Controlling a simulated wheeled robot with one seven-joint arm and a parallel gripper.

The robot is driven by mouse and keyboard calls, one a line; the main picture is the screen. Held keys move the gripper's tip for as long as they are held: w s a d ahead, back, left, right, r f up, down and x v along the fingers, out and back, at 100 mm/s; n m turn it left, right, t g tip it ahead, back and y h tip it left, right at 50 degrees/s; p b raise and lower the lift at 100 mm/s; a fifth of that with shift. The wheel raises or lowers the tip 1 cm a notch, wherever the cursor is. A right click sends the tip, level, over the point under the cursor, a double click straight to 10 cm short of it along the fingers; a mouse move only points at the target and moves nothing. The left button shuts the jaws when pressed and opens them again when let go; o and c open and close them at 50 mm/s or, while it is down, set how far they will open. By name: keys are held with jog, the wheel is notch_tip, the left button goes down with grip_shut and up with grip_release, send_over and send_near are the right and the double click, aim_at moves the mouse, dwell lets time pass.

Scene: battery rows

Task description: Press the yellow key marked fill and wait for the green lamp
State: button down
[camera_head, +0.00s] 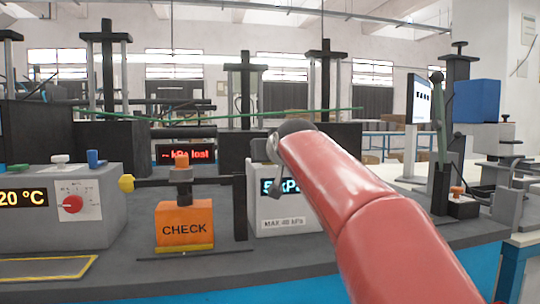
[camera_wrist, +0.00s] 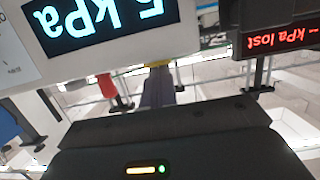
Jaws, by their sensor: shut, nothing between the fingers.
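No yellow key marked fill can be made out in either view, and I see no lit green lamp on the equipment. My gripper (camera_head: 274,160) is at the end of my red arm, in front of a white box (camera_head: 262,208) with a kPa display and a "MAX 40 kPa" label. The arm hides the box's right part. My gripper is shut and empty; its fingertips are hard to make out. In the wrist view the kPa display (camera_wrist: 92,14) appears upside down and close, above my dark gripper housing, which carries a small yellow bar and a green light.
An orange CHECK block (camera_head: 185,224) stands left of the white box, near a yellow knob (camera_head: 126,183) on a dark bar. A red-lettered display (camera_head: 187,155) reads "-- kPa lost". A grey box (camera_head: 75,210) with a red dial stands at left.

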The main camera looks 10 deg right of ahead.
aim_at(270, 166)
jog(key=shift+w+f, duration=0.15)
jog(key=shift+f, duration=0.5)
notch_tip(270, 166, up, 6)
jog(key=p, duration=0.4)
jog(key=shift+f, duration=0.1)
jog(key=b+v, duration=0.2)
jog(key=v, duration=0.8)
jog(key=shift+f, duration=0.15)
jog(key=shift+s, duration=0.25)
